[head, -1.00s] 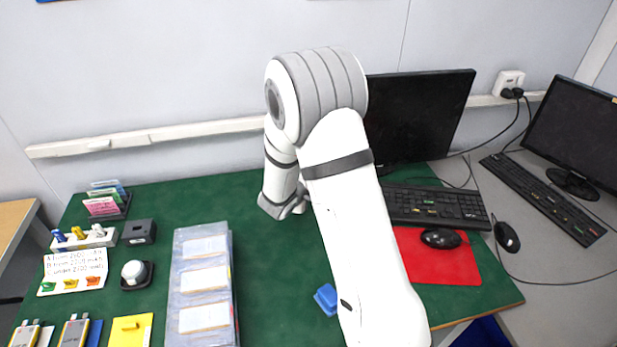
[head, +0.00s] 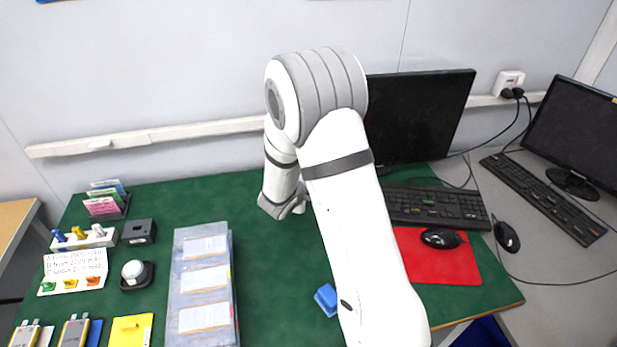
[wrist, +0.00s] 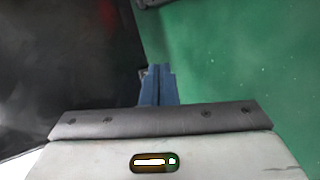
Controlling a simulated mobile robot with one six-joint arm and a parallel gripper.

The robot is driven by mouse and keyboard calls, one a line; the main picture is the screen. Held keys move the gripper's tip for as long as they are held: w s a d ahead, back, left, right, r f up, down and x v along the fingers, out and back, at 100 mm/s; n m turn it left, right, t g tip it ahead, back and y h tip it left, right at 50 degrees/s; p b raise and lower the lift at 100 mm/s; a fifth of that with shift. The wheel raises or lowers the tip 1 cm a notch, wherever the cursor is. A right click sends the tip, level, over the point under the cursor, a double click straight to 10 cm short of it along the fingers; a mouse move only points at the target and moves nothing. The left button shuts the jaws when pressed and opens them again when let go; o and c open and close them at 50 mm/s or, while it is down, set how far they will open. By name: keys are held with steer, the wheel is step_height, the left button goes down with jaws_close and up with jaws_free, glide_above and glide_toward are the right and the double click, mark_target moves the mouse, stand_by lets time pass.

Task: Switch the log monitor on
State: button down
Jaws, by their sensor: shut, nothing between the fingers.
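A black monitor (head: 425,115) stands at the back of the green table, its screen dark and its left part hidden by my arm. A second dark monitor (head: 580,135) stands at the far right. I cannot tell by a label which is the log monitor. In the wrist view, my gripper (wrist: 158,72) is shut and empty, its blue fingers together. A large dark surface (wrist: 70,60), apparently a monitor, fills the left of that view beside the fingertips. I cannot tell whether they touch it. In the head view my gripper is hidden behind my arm. No power button is visible.
A keyboard (head: 440,207) and a mouse (head: 440,238) on a red mat (head: 450,270) lie before the nearer monitor. A blue object (head: 326,299) lies beside my arm. A clear tray (head: 175,270) and small holders fill the left.

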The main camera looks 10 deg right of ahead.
steer(key=shift+w, duration=0.15)
steer(key=shift+w+b, duration=0.1)
steer(key=shift+b, duration=0.4)
steer(key=shift+w, duration=0.15)
steer(key=shift+w+b, duration=0.35)
stand_by(0.4)
steer(key=shift+s, duration=0.1)
steer(key=shift+s+b, duration=0.35)
steer(key=shift+b, duration=0.3)
steer(key=shift+s, duration=0.35)
